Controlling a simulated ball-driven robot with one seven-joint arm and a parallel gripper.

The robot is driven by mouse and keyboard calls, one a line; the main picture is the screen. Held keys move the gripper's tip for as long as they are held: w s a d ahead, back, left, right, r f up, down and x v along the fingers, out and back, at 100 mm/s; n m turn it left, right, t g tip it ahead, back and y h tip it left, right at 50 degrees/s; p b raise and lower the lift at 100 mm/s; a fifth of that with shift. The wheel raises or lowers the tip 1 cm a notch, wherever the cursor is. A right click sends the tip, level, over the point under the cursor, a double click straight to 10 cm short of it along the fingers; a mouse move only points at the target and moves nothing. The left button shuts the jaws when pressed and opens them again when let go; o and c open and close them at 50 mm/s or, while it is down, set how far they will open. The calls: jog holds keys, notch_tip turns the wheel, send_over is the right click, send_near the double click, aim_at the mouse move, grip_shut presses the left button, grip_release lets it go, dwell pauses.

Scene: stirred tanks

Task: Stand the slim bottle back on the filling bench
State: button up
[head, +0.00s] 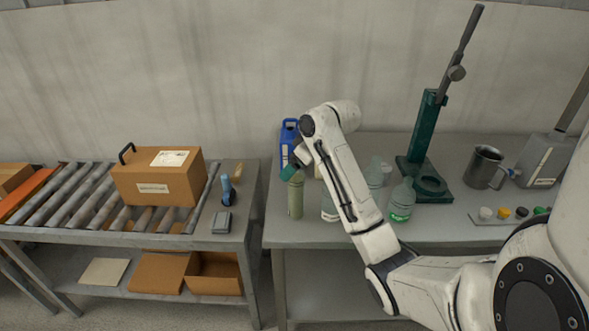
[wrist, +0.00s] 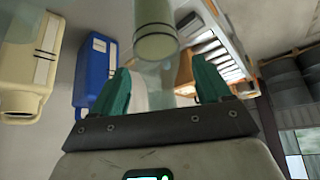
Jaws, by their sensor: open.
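The slim bottle (head: 295,199), pale green and narrow, stands upright on the left part of the filling bench (head: 300,233). My gripper (head: 290,170) is at the height of the bottle's top, its teal fingers partly overlapping it in the head view. In the wrist view my gripper (wrist: 161,72) is open with nothing between its fingers. I see no contact with the bottle.
A blue jug (head: 289,135) stands behind the slim bottle. Clear bottles stand to its right, including one with green liquid (head: 401,203). A green press stand (head: 420,165) and a metal jug (head: 485,167) are further right. A roller conveyor (head: 80,195) with a cardboard box (head: 160,180) is left.

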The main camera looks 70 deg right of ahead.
jog(key=p+v, duration=0.2)
jog(key=v, duration=0.9)
jog(key=shift+f, duration=0.1)
